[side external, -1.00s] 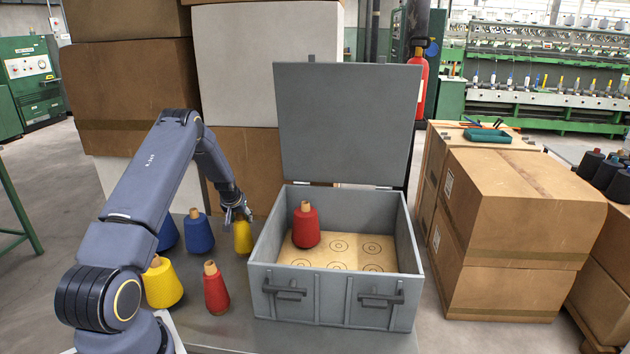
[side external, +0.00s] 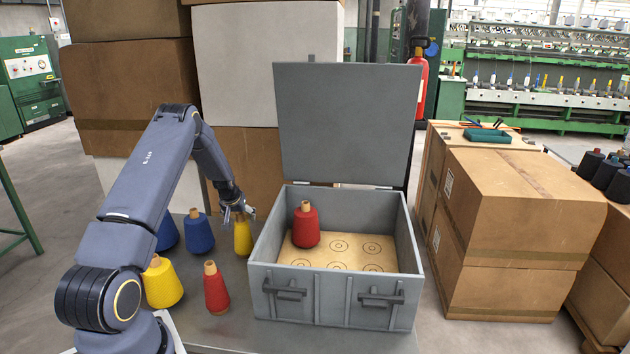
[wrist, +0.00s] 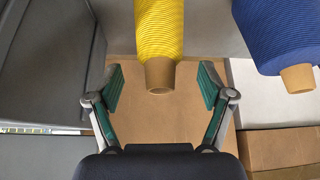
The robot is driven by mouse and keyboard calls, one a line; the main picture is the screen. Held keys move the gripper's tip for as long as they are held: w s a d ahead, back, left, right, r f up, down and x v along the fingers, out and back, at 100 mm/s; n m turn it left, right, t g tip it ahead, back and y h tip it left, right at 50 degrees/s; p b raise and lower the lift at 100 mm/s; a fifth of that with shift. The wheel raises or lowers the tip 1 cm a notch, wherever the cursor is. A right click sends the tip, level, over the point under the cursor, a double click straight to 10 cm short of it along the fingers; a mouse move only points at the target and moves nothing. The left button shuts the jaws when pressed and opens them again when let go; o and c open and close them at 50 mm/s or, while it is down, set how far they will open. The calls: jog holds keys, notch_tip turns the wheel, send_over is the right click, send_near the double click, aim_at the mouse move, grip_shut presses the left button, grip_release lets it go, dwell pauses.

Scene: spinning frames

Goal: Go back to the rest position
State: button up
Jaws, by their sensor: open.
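My gripper (side external: 238,212) is open at the top of the rear yellow spool (side external: 243,238), which stands beside the grey case. In the wrist view my gripper (wrist: 162,88) has its fingers apart, with the brown tube tip of the yellow spool (wrist: 158,30) between them, touching neither. A red spool (side external: 305,226) stands inside the open grey case (side external: 332,292). Another red spool (side external: 216,292), a second yellow spool (side external: 162,286) and two blue spools (side external: 198,234) (side external: 167,236) stand on the table left of the case. One blue spool (wrist: 280,35) shows in the wrist view.
The case lid (side external: 347,125) stands upright behind the case. The case floor (side external: 340,250) has several ringed marks without spools. Stacked cartons (side external: 130,80) rise behind my arm, and more cartons (side external: 510,230) stand to the right.

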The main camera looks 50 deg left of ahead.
jog(key=v, duration=1)
jog(key=shift+r, duration=0.2)
jog(key=shift+d, duration=0.15)
